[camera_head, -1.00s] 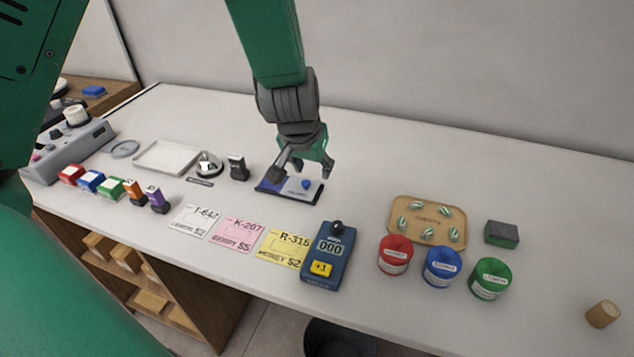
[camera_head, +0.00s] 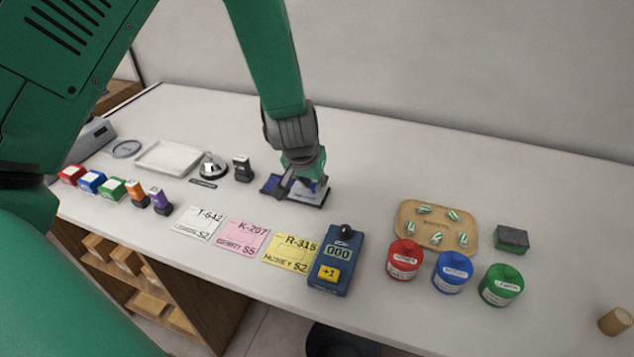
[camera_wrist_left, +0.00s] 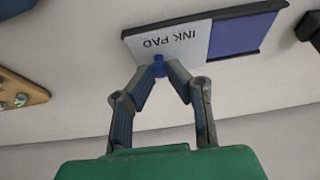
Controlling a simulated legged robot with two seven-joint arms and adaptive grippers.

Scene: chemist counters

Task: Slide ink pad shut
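The ink pad (camera_head: 312,202) lies on the white counter, a flat dark tray with a light sliding lid. In the left wrist view the lid (camera_wrist_left: 190,42) carries the words INK PAD and a small blue knob (camera_wrist_left: 158,67). The lid covers part of the tray, and a strip of blue pad (camera_wrist_left: 243,33) is exposed beside it. My left gripper (camera_head: 298,192) is down over the ink pad, hiding part of it. Its fingertips (camera_wrist_left: 160,72) are close together around the blue knob; whether they grip it is unclear. My right gripper is not in view.
Left of the ink pad stand a black stamp (camera_head: 242,168), a silver bell (camera_head: 212,166) and a white tray (camera_head: 168,174). In front are price cards (camera_head: 242,238) and a blue counter device (camera_head: 337,262). A candy tray (camera_head: 470,212) lies right. The counter behind is clear.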

